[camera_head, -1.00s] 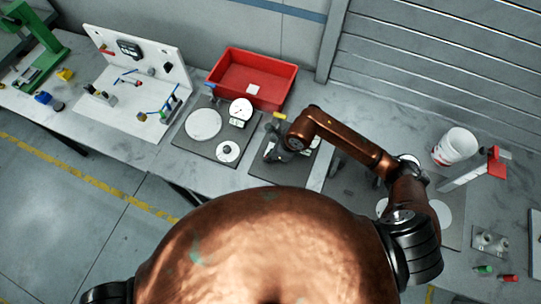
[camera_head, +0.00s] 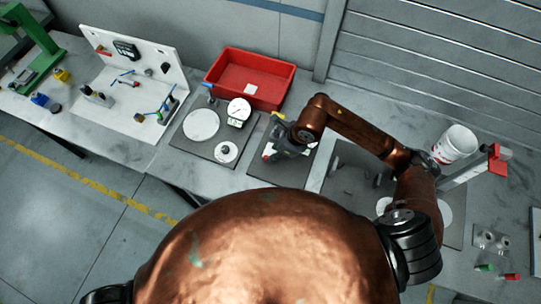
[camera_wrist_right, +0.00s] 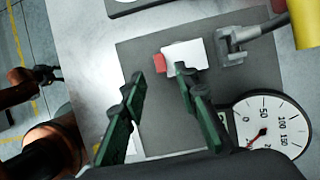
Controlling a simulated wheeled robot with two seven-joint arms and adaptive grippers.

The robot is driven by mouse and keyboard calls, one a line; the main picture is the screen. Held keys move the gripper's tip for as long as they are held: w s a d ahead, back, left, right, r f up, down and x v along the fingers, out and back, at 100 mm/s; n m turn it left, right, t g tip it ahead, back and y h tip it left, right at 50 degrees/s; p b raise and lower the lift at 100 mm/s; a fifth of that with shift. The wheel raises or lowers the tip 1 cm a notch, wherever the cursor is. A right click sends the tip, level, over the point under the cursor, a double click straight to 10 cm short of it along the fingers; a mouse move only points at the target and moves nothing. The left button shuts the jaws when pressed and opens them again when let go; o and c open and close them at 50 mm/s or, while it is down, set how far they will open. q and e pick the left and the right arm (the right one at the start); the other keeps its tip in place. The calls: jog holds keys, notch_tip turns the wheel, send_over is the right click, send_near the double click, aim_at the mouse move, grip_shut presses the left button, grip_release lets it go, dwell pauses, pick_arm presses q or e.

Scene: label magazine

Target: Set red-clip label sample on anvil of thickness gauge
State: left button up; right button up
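The label sample is a white piece (camera_wrist_right: 187,54) with a red clip (camera_wrist_right: 160,63) at its left end in the right wrist view. It lies over a dark grey plate; whether it rests on the plate or on an anvil I cannot tell. My right gripper (camera_wrist_right: 160,75) is open, its green fingers apart, with the red clip beyond the gap and the right fingertip overlapping the white piece. In the head view my right gripper (camera_head: 288,140) hangs over the plate and hides much of it. A gauge dial (camera_wrist_right: 270,126) stands beside the right finger. My left gripper (camera_wrist_right: 46,75) is small and dark in the wrist view.
A grey bracket (camera_wrist_right: 232,44) touches or nearly touches the label's right end, and a yellow cylinder (camera_wrist_right: 306,24) is at the corner. A red bin (camera_head: 275,100) stands behind. Another plate with a dial (camera_head: 239,111) is left; a white bucket (camera_head: 455,144) is right.

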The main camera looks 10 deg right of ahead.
jog(key=v, duration=0.6)
jog(key=shift+b, duration=0.35)
jog(key=shift+o, duration=0.2)
dwell(0.6)
